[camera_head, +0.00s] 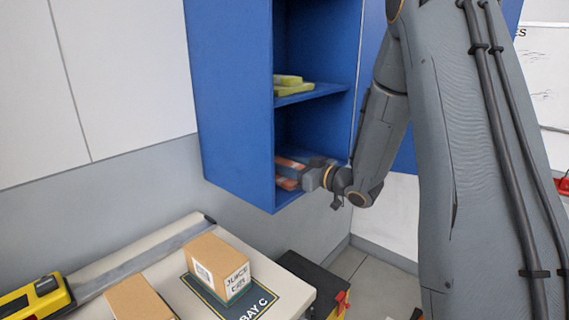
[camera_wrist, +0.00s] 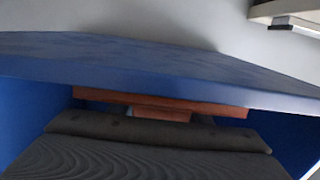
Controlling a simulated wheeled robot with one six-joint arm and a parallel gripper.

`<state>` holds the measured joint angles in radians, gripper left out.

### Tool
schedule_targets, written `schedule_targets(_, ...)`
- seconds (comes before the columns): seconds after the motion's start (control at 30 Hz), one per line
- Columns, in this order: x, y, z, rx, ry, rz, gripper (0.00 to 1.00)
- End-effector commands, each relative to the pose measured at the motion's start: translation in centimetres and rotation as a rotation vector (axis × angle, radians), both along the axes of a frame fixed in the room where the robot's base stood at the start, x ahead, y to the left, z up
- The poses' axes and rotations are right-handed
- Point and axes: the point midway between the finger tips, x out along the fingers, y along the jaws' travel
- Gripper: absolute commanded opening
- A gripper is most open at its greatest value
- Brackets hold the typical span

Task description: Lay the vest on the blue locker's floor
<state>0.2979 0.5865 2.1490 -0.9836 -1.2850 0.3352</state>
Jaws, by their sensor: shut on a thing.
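The blue locker (camera_head: 232,100) hangs open on the wall, with its bottom compartment under a middle shelf. A folded orange vest (camera_head: 288,183) with a greyish band is in that bottom compartment, at or just above the floor; I cannot tell if it touches. My gripper (camera_head: 308,178) reaches in from the right and is shut on the vest. In the wrist view, the vest (camera_wrist: 160,113) shows as orange-brown strips beyond the dark gripper body, close to a blue locker panel (camera_wrist: 150,70). Most of the vest is hidden there.
A yellow-green folded item (camera_head: 287,82) lies on the shelf (camera_head: 310,93) above my gripper. Below, a bench (camera_head: 200,222) holds cardboard boxes (camera_head: 218,266) and a yellow device (camera_head: 35,296). A dark case (camera_head: 310,272) stands beside the bench.

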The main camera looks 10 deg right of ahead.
Motion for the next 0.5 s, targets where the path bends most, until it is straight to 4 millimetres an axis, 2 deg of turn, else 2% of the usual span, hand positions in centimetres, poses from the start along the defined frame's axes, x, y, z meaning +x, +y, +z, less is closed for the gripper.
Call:
schedule_targets(0.3, 0.02, -0.11, -0.38, 0.001, 0.001, -0.001, 0.18)
schedule_targets(0.33, 0.01, -0.11, -0.33, 0.001, 0.001, -0.001, 0.49)
schedule_targets(0.4, 0.0, -0.1, -0.3, 0.001, 0.001, -0.001, 0.6)
schedule_targets(0.5, 0.0, -0.07, -0.29, 0.001, 0.001, -0.001, 0.62)
